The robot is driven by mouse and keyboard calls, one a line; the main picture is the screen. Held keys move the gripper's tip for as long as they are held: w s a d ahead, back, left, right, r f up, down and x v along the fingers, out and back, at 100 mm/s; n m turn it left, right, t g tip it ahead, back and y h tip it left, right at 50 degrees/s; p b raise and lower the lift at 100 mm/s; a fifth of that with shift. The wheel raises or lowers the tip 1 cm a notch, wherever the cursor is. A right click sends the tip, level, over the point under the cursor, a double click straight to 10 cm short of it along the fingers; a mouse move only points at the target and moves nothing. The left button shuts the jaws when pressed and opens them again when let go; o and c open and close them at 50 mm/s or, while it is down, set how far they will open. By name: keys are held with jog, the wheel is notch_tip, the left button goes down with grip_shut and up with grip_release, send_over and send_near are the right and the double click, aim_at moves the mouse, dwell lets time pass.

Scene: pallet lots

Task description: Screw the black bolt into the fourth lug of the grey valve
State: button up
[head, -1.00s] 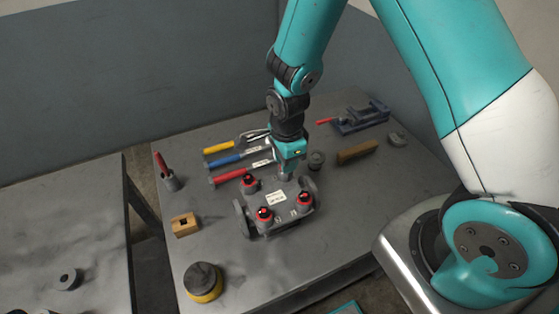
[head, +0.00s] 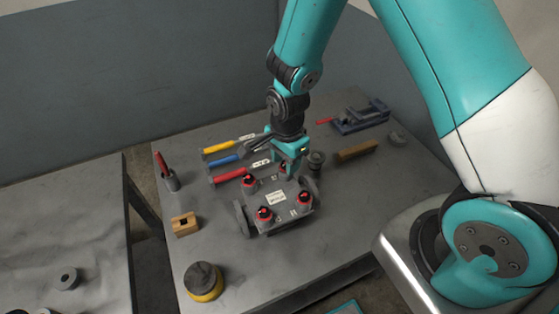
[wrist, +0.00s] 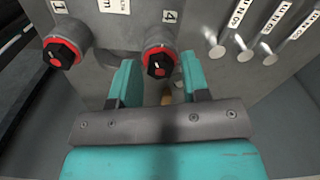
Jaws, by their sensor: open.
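The grey valve (head: 283,213) lies on the bench, with several lugs on top. Three black bolt heads with red collars show in the head view; the far-right lug is hidden by my gripper (head: 289,174). In the wrist view, the black bolt (wrist: 158,63) sits in the lug beside the label 4, with a red ring around its head. My gripper (wrist: 160,78) is open there, one teal finger on each side of the bolt, and grips nothing that I can see. Another red-ringed bolt (wrist: 61,52) stands at the lug labelled 1.
Yellow, blue and red handled tools (head: 228,173) lie behind the valve. A dark vise (head: 360,116) and a wooden bar (head: 358,150) are at the back right. A wooden block (head: 185,224) and a black-and-yellow round item (head: 203,282) stand at the left. The right front bench is clear.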

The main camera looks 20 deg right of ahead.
jog(key=n, duration=1.9)
